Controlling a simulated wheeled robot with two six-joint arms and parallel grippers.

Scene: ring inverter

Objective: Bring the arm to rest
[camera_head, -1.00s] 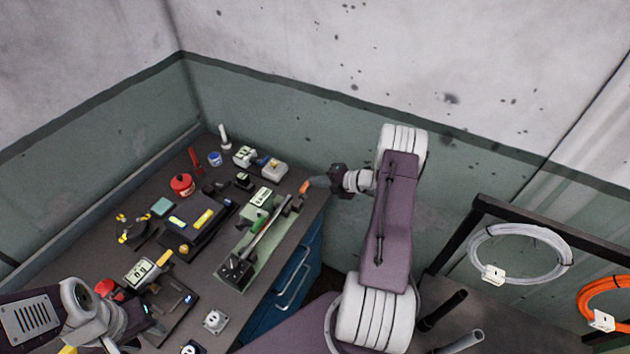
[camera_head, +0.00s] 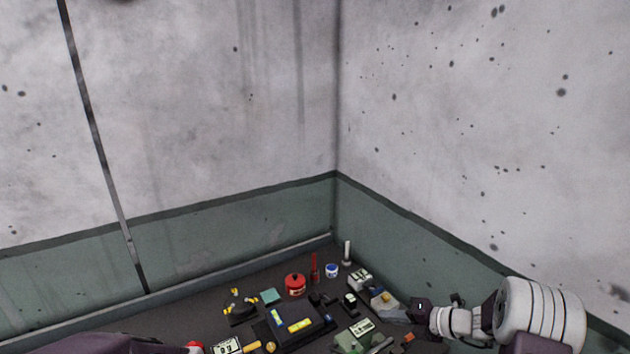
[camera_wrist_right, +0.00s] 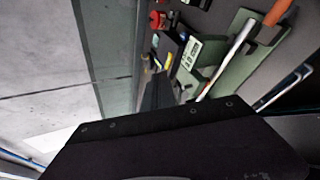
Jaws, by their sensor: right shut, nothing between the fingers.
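My right arm comes in from the right in the head view, with its white ringed joint low at the right edge. Its gripper (camera_head: 396,314) is small and points left over the right side of the workbench (camera_head: 190,328). It is shut with nothing between its fingers. In the right wrist view a dark part of my own arm fills the bottom. My left gripper is not in view; only a purple part of my left arm shows at the bottom left of the head view.
On the bench stand a red can (camera_head: 295,284), a blue-and-white jar (camera_head: 331,270), a white upright cylinder (camera_head: 347,253), a dark tray with yellow items (camera_head: 294,327) and a green fixture (camera_head: 352,341). Walls meet in a corner behind it. The air above is clear.

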